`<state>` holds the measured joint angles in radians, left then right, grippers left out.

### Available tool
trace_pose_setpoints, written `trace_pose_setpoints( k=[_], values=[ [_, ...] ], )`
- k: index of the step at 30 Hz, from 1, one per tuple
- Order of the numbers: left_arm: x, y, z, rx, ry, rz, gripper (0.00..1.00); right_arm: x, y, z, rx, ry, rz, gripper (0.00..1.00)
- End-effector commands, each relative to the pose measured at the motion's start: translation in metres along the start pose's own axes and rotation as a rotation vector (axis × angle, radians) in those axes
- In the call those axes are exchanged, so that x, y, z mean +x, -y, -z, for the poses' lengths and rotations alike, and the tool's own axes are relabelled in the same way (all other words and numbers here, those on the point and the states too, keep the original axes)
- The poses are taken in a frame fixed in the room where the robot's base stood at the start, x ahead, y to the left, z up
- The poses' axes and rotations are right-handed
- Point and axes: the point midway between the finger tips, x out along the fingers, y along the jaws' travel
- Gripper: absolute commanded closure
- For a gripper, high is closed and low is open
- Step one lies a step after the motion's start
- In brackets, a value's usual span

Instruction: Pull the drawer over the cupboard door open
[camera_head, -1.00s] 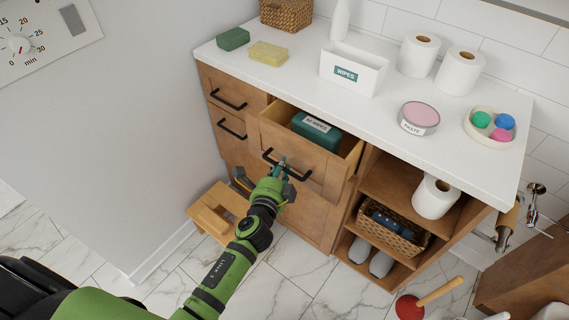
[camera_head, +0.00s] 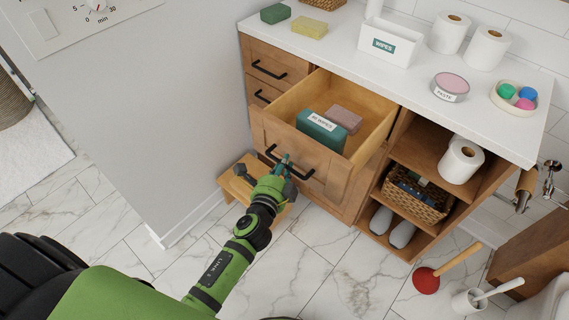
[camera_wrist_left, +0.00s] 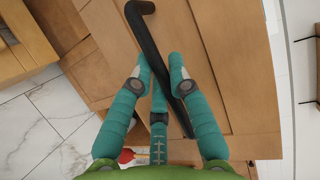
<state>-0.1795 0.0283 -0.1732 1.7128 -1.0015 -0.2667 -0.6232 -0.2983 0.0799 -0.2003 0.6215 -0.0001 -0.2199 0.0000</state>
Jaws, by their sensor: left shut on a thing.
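The wooden drawer (camera_head: 272,124) over the cupboard door is pulled well out from the cabinet. Inside it lie a teal wipes pack (camera_head: 322,131) and a pinkish-brown block (camera_head: 344,118). Its black bar handle (camera_head: 270,153) is on the front panel. My left gripper (camera_head: 285,164) is shut on this handle, near its middle. In the left wrist view the teal fingers (camera_wrist_left: 163,72) are around the dark handle (camera_wrist_left: 148,38). The cupboard door below is mostly hidden by the drawer and my arm. My right gripper is not in view.
A small wooden stool (camera_head: 238,185) stands on the floor left of my gripper. Open shelves at right hold a basket (camera_head: 415,195) and a toilet roll (camera_head: 461,162). A red plunger (camera_head: 427,280) lies on the floor.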

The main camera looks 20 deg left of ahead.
Motion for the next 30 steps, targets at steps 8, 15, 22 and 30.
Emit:
trace_pose_setpoints(
  k=[8,15,22,30],
  values=[
    [0.0,0.001,0.0,0.002,0.0,0.002,1.0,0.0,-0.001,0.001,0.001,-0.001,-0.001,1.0],
    [0.0,0.001,0.0,0.002,0.0,0.001,0.56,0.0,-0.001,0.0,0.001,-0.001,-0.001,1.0],
    [-0.001,0.0,0.0,0.001,0.0,0.001,0.56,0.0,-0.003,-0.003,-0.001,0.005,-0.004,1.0],
    [-0.039,-0.002,0.0,0.0,-0.001,-0.003,0.56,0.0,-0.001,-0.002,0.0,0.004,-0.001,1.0]
  ],
)
